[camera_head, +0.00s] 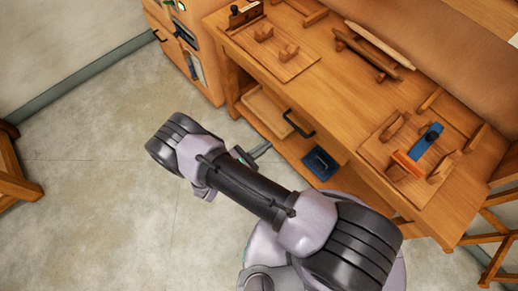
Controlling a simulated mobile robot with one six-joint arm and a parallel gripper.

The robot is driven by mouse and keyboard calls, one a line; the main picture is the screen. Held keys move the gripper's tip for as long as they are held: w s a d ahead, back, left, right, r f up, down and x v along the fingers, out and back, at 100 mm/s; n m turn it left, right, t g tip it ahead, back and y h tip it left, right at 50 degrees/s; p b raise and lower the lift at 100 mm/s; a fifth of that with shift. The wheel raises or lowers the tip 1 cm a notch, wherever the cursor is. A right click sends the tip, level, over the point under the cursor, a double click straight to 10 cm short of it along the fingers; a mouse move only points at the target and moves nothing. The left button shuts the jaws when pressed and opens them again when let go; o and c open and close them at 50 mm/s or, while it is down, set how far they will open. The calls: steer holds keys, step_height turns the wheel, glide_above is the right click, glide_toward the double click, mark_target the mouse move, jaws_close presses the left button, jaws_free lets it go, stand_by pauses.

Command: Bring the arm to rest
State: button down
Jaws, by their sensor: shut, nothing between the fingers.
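My arm reaches from the bottom right up and left over the floor, bent at a dark ringed joint. My gripper (262,149) shows only in small part, sticking out past the upper side of the dark forearm. Its fingers are together and hold nothing; the rest of it is hidden behind the arm. It is in front of the wooden workbench (275,38), near the open drawer in the picture, and I cannot tell its distance from the drawer.
The drawer (266,110) with a black handle stands out from the bench. A blue item (320,163) is below it. A blue tool (427,148) and an orange block (407,163) are on the bench. A cabinet (203,50) stands left. Floor (90,130) at left is clear.

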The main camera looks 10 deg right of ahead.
steer(key=s+d+r+m+g+y, duration=0.1)
steer(key=d+r+m+g+y, duration=0.1)
steer(key=r+m+g, duration=0.65)
steer(key=s+d+r+m+g+y, duration=0.1)
steer(key=r+m, duration=0.5)
steer(key=r, duration=0.8)
steer(key=s+r+m+t+y, duration=0.2)
steer(key=s+r+m+y, duration=0.2)
steer(key=r+m, duration=0.1)
steer(key=s+r+m+t+y+b, duration=0.1)
steer(key=s+r+m+t+y, duration=0.1)
steer(key=r, duration=0.6)
steer(key=s+r+m+t+y, duration=0.2)
steer(key=s+r+m+y, duration=0.3)
steer(key=m, duration=0.3)
steer(key=shift+s+d+r+y+b, duration=0.35)
steer(key=shift+d+r+y, duration=0.1)
steer(key=shift+r, duration=0.4)
